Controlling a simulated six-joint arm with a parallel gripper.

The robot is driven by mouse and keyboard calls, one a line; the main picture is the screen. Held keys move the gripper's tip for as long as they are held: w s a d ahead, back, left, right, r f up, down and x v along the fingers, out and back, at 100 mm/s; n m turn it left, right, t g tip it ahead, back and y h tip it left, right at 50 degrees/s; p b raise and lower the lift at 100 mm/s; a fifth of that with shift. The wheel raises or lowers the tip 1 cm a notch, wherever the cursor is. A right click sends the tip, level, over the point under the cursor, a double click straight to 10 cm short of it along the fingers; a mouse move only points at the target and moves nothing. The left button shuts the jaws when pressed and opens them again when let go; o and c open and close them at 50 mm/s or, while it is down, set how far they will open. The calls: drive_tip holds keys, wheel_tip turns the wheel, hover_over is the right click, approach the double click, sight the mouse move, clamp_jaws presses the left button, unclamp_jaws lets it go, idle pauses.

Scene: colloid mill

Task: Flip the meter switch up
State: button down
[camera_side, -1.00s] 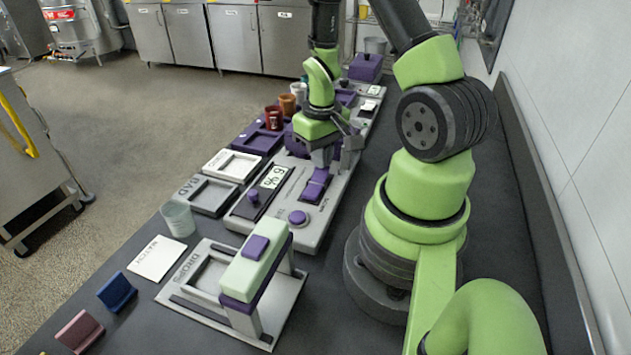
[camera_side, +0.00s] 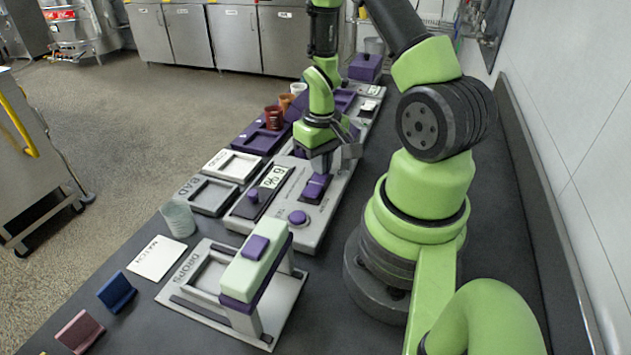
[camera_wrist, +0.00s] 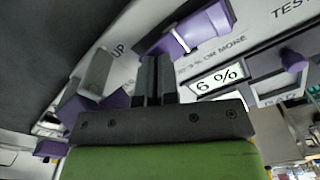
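The grey meter panel (camera_side: 316,233) carries a display (camera_side: 273,177), which reads "6 %" in the wrist view (camera_wrist: 217,80). A purple rocker-like part (camera_side: 316,188) sits on the panel beside the display. In the wrist view a purple part with a pale band (camera_wrist: 196,30) lies ahead of the fingers. To the left, a grey upright block (camera_wrist: 97,72) stands by purple parts near the word "UP"; I cannot tell which is the switch. My gripper (camera_side: 325,163) is just above the panel, its fingers (camera_wrist: 157,78) together and empty. Contact is unclear.
A purple round button (camera_side: 298,217) and a purple knob (camera_side: 253,195) are on the panel. A pale green and purple press-like frame (camera_side: 256,262) stands in front. Trays (camera_side: 207,195) and cups (camera_side: 274,118) lie left and behind. A clear cup (camera_side: 178,218) is by the table's left edge.

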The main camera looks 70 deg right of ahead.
drive_tip(key=shift+f, duration=0.4)
drive_tip(key=shift+r, duration=3.5)
drive_tip(key=shift+w+a+r, duration=0.15)
drive_tip(key=shift+w+r, duration=0.05)
drive_tip(key=shift+r, duration=0.15)
drive_tip(key=w+a+r+t, duration=0.2)
drive_tip(key=a+r+t, duration=0.2)
drive_tip(key=a+r, duration=0.7)
drive_tip(key=s+a+r+n+t+y, duration=0.2)
drive_tip(key=s+a+r+t, duration=0.1)
drive_tip(key=s+a+r, duration=0.3)
wheel_tip(320, 180, up, 3)
drive_tip(key=shift+s+a+f, duration=0.2)
drive_tip(key=shift+s+a, duration=0.1)
drive_tip(key=shift+a, duration=0.05)
